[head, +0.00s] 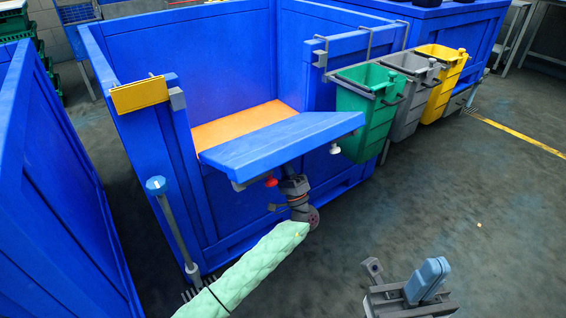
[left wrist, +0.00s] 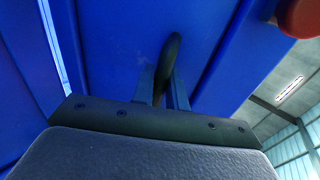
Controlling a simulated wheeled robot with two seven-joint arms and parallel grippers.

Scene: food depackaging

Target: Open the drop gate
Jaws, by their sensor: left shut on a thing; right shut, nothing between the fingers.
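The drop gate (head: 283,143) is a blue panel on the front of the large blue bin (head: 180,50). It is tipped outward, nearly flat, over the gap in the bin's front wall. A red knob (head: 271,181) and a white knob (head: 335,149) show under its outer edge; the red knob also shows in the left wrist view (left wrist: 300,16). My left gripper is under the gate, its fingers hidden in the head view. In the left wrist view the left gripper (left wrist: 163,88) is shut on a dark curved handle (left wrist: 171,50). My right gripper (head: 433,272) is shut and empty, low at the right.
Green (head: 364,115), grey (head: 409,90) and yellow (head: 437,85) tubs hang on the bin's right side. A blue-topped rod (head: 168,215) stands at the front left, below a yellow block (head: 139,95). Another blue bin (head: 45,190) is close on the left. The right floor is mostly clear.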

